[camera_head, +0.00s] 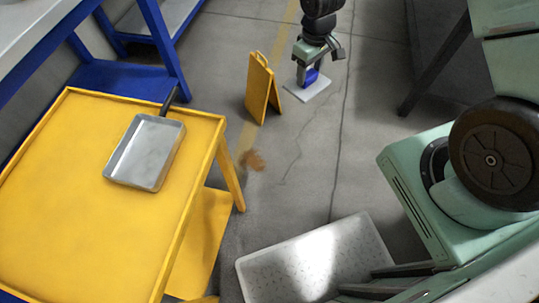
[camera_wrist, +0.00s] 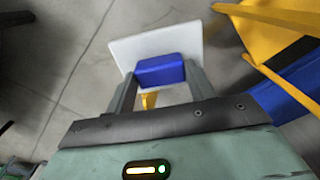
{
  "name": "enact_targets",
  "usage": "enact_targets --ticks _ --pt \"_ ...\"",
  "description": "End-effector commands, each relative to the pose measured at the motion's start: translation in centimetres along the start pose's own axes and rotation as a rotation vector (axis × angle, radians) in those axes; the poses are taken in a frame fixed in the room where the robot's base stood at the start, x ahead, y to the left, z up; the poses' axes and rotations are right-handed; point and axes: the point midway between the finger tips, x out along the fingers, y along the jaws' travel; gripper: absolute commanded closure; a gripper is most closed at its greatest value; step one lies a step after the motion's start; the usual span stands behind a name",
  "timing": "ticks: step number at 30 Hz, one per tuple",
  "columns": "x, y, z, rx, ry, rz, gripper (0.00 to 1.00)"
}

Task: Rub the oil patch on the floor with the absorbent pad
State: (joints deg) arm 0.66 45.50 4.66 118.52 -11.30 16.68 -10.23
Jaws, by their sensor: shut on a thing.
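My gripper (camera_head: 309,76) is shut on the blue handle of the absorbent pad (camera_head: 307,92). The pad is a flat white sheet under a blue block; it also shows in the wrist view (camera_wrist: 124,50) with the block between my two fingers (camera_wrist: 161,88). The pad is low over the floor or on it; I cannot tell which. The oil patch (camera_head: 252,160) is a small brown stain on the grey floor, to the left of and nearer than the pad in the head view. Nothing covers it. I cannot make it out in the wrist view.
The floor right of the patch is clear.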

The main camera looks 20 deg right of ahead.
Motion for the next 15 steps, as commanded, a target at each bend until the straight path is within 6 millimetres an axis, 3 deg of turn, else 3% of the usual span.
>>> enact_targets --ticks 1,15 --pt "3.5 -0.2 -0.6 -0.046 0.000 -0.002 0.64" --pt "21.0 -1.4 -5.3 -0.500 0.000 -0.003 0.64"
